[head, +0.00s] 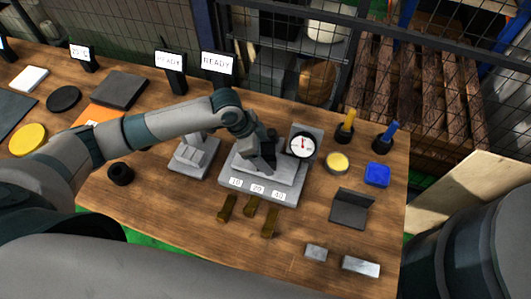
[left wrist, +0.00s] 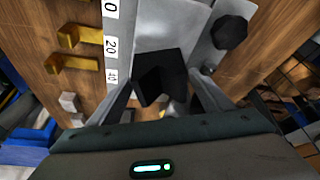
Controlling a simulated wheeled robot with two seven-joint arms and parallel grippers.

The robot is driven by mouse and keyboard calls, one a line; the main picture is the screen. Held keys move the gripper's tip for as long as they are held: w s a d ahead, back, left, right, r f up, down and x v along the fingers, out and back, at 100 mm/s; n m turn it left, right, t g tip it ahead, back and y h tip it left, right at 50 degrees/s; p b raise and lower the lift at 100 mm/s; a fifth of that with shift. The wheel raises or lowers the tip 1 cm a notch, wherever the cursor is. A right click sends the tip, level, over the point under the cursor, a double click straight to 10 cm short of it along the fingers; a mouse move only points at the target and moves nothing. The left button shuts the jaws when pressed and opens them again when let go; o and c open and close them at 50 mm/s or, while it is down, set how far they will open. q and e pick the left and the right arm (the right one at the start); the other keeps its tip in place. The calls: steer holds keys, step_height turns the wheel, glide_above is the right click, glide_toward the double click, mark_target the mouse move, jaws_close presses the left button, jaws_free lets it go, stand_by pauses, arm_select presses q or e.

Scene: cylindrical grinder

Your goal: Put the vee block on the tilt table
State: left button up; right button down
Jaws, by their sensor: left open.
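The tilt table (head: 285,192) is a light grey machine with a label strip on its front edge and a round dial gauge at its right. Its pale top plate also shows in the left wrist view (left wrist: 172,25). My left gripper (head: 262,160) is low over it; in the left wrist view its two fingers (left wrist: 165,82) are apart. A dark block with a notch, which looks like the vee block (left wrist: 160,68), lies between the fingers against the pale plate. Whether the fingers touch it cannot be told. My right gripper is out of view.
The dial gauge (head: 302,146) stands close at the right. Several brass pieces (head: 269,222) lie in front. A grey stepped fixture (head: 194,156) is at the left, a dark angle plate (head: 352,209) at the right.

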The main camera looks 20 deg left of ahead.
arm_select(q)
steer(key=b+v, duration=0.3)
steer(key=v, duration=0.9)
stand_by(0.5)
steer(key=shift+s+f, duration=0.1)
